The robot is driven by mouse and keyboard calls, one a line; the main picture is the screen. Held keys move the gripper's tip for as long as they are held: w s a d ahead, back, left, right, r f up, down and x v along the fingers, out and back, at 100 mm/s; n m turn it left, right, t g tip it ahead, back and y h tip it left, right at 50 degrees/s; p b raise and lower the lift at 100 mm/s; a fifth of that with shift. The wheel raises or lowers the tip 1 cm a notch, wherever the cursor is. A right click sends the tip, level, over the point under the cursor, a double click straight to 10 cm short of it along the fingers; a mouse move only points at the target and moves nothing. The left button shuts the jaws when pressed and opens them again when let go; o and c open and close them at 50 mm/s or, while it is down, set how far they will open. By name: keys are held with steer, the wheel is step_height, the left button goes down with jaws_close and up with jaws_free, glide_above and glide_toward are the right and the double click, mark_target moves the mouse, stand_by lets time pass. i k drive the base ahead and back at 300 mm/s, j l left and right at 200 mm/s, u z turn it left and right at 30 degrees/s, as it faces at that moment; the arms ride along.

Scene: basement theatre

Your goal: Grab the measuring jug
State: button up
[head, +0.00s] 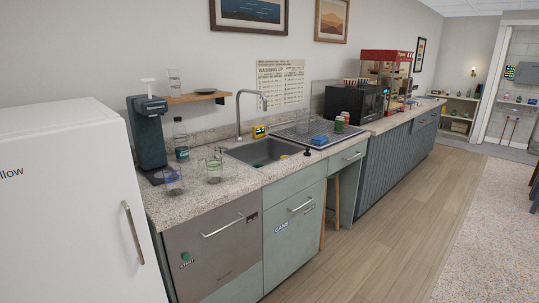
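No vessel is plainly a measuring jug at this size. A clear glass vessel (214,172) stands upright on the speckled counter, left of the sink, and something thin rises at its top. A second clear vessel with bluish marks (173,182) stands to its left, near the front of the black dispenser. Either could be the measuring jug; I cannot tell which. Another clear glass (174,79) stands on the small wooden wall shelf, and one more (302,122) is on the drainboard. My gripper is not in view.
The sink (265,152) and tall faucet (239,115) are to the right. A white fridge (75,210) blocks the left.

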mark_target(302, 117)
steer(key=i+l, duration=0.1)
steer(key=i, duration=0.45)
steer(key=i+l+u, duration=0.1)
steer(key=i, duration=0.45)
steer(key=i+l+u, duration=0.1)
steer(key=i, duration=0.45)
steer(key=i+l, duration=0.3)
steer(key=i, duration=0.2)
steer(key=i+l, duration=0.25)
steer(key=i+l+u, duration=0.1)
steer(key=l, duration=0.35)
steer(key=i+l, duration=0.3)
steer(key=i+l+u, duration=0.1)
steer(key=i+l, duration=0.15)
steer(key=l, duration=0.2)
steer(key=i+l, duration=0.2)
steer(key=l, duration=0.15)
steer(key=i+l+u, duration=0.1)
steer(key=l, duration=0.3)
steer(key=i, duration=0.1)
